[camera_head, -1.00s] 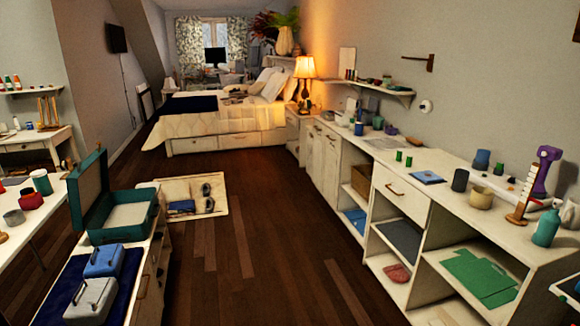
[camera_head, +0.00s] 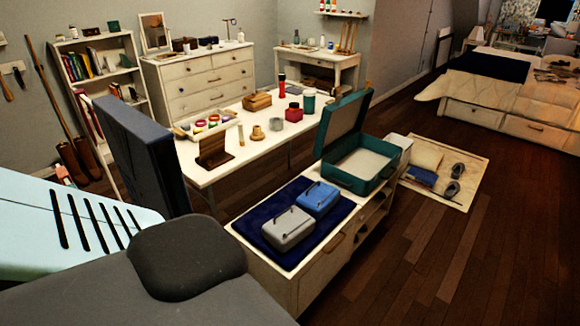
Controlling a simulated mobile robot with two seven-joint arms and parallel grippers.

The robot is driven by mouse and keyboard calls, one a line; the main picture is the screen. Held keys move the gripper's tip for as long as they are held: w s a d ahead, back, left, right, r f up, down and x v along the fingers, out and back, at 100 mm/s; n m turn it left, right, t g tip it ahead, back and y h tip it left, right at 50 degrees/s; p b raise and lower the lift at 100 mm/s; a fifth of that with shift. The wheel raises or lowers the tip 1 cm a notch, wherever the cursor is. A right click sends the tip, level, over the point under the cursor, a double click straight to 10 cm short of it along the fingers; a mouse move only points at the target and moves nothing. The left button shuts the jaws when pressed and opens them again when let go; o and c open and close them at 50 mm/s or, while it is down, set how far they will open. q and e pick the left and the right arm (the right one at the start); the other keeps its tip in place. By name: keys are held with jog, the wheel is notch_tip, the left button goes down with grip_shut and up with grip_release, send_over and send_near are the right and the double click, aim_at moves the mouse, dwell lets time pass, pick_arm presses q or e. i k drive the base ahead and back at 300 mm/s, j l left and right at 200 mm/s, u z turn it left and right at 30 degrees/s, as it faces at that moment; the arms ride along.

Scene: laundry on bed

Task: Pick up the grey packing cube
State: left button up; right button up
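The grey packing cube (camera_head: 288,230) sits on a dark blue cloth (camera_head: 255,219) on top of a low white cabinet (camera_head: 318,281), right of my own body at lower left. A dark handle shows on its top. A blue packing cube (camera_head: 317,198) lies right behind it on the same cloth. Both appear upright and closed. An open teal suitcase (camera_head: 356,178) with a pale lining stands at the far end of the cabinet, its lid raised on the left. Neither gripper shows in the head view.
A white table (camera_head: 215,171) with a wooden box, jars and a tray of coloured rings stands behind the cabinet. A pale mat (camera_head: 466,190) with folded cloth and shoes lies on the floor beyond the suitcase. The wood floor (camera_head: 440,265) at right is clear.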

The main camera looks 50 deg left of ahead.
aim_at(296, 224)
jog(key=i+l+u, duration=0.15)
jog(key=i, duration=1.25)
jog(key=i+u, duration=0.6)
jog(key=u, duration=0.15)
jog(key=i+l+u, duration=0.1)
jog(key=i+u, duration=0.25)
jog(key=i+j+u, duration=0.1)
jog(key=u, duration=0.25)
jog(key=i+u, duration=0.55)
jog(key=u, duration=0.15)
jog(key=z, duration=6.5)
